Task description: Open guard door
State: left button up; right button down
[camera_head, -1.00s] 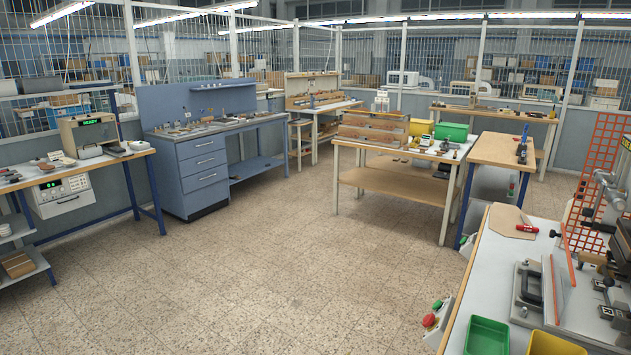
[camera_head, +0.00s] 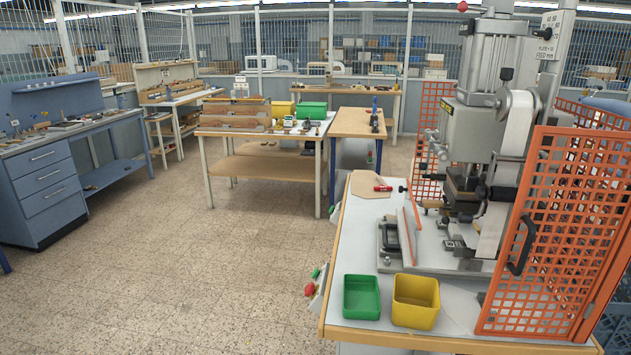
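The guard door (camera_head: 550,240) is an orange mesh panel at the right of the head view, with a black handle (camera_head: 520,246) on its left part. It stands at the front right of the foil stamping press (camera_head: 475,135), on the white-topped bench (camera_head: 350,248). Another orange mesh panel (camera_head: 430,130) stands behind the press at its left. The press front, with its stamping head and a white foil strip (camera_head: 492,200), shows to the left of the door. Neither of my grippers is in view.
A green bin (camera_head: 361,297) and a yellow bin (camera_head: 415,302) sit at the bench's front edge. Red and green buttons (camera_head: 309,288) are on its left side. A wooden-topped table (camera_head: 355,123) stands behind. The tiled floor (camera_head: 190,270) at left is clear.

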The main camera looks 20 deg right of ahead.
aim_at(585, 309)
jog(key=z, duration=2.05)
